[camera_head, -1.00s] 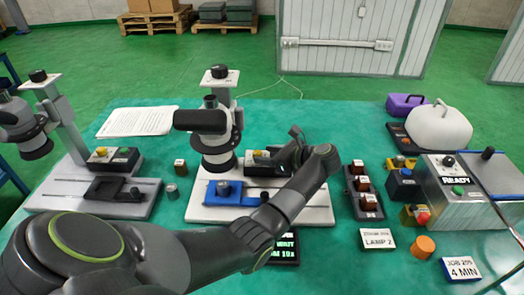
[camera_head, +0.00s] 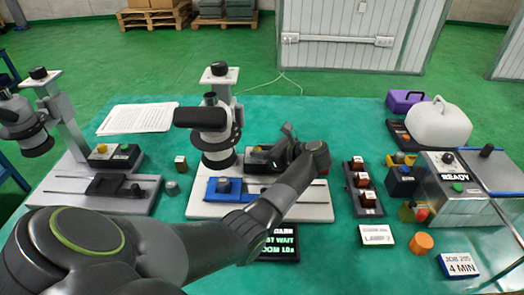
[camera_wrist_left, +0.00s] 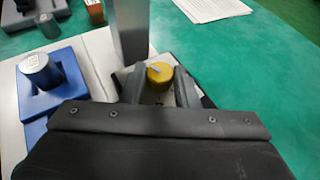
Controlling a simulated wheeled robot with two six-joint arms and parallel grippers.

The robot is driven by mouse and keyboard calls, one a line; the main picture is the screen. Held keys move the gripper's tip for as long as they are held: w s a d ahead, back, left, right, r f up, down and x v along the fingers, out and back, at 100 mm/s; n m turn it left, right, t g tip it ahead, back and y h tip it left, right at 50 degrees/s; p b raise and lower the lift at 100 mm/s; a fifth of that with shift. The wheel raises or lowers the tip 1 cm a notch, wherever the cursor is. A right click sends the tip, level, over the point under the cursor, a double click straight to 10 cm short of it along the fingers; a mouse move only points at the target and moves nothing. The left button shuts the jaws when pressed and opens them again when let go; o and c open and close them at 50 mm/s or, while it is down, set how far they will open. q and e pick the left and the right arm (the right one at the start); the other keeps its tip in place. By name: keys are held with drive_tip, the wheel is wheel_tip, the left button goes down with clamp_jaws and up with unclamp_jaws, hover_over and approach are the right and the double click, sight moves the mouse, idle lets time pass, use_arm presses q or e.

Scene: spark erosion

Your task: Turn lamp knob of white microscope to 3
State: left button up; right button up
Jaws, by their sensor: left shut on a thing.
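The white microscope (camera_head: 219,95) stands upright at the middle of the table, on a pale base with a blue stage (camera_head: 215,187). Its yellow lamp knob (camera_wrist_left: 160,72) shows in the left wrist view, with a grey pointer mark on top. My left gripper (camera_wrist_left: 160,88) has one finger on each side of this knob and is shut on it. In the head view my left gripper (camera_head: 277,152) is at the dark lamp box right of the microscope column, and my arm hides part of the base. The knob's number scale cannot be read. My right gripper is out of view.
A second, grey microscope (camera_head: 47,105) stands at the left. A rack with several brown-topped blocks (camera_head: 362,183) and a lamp card (camera_head: 376,235) lie right of my arm. A metal machine marked READY (camera_head: 455,205) stands further right. A dark display (camera_head: 280,243) lies in front of the base.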

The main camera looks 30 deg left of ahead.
use_arm(q)
drive_tip(key=m+t, duration=0.1)
drive_tip(key=m+t+p, duration=0.1)
drive_tip(key=m+t, duration=0.1)
drive_tip(key=t, duration=0.1)
drive_tip(key=shift+s+r+m+h+p, duration=0.1)
drive_tip(key=shift+s+m+h+p, duration=0.2)
drive_tip(key=shift+s+p, duration=0.1)
drive_tip(key=m+t+p, duration=0.1)
drive_tip(key=m+t+h+p, duration=0.1)
drive_tip(key=t, duration=0.1)
drive_tip(key=shift+s+a+r+m, duration=0.15)
drive_tip(key=shift+a+m, duration=0.05)
drive_tip(key=shift+m, duration=0.1)
drive_tip(key=m+t+h+p, duration=0.1)
drive_tip(key=m+h+p, duration=0.1)
drive_tip(key=m+t+h+p, duration=0.1)
drive_tip(key=m+t+p, duration=0.1)
drive_tip(key=shift+s+a+h, duration=0.15)
drive_tip(key=shift+a+h, duration=0.05)
drive_tip(key=shift+h, duration=0.2)
drive_tip(key=shift+a+f+m+t+h+p, duration=0.1)
drive_tip(key=shift+f+m+t+h+p, duration=0.1)
drive_tip(key=shift+m+t+h+p, duration=1.05)
drive_tip(key=shift+g+y, duration=0.25)
drive_tip(key=shift+g, duration=0.1)
drive_tip(key=o, duration=1)
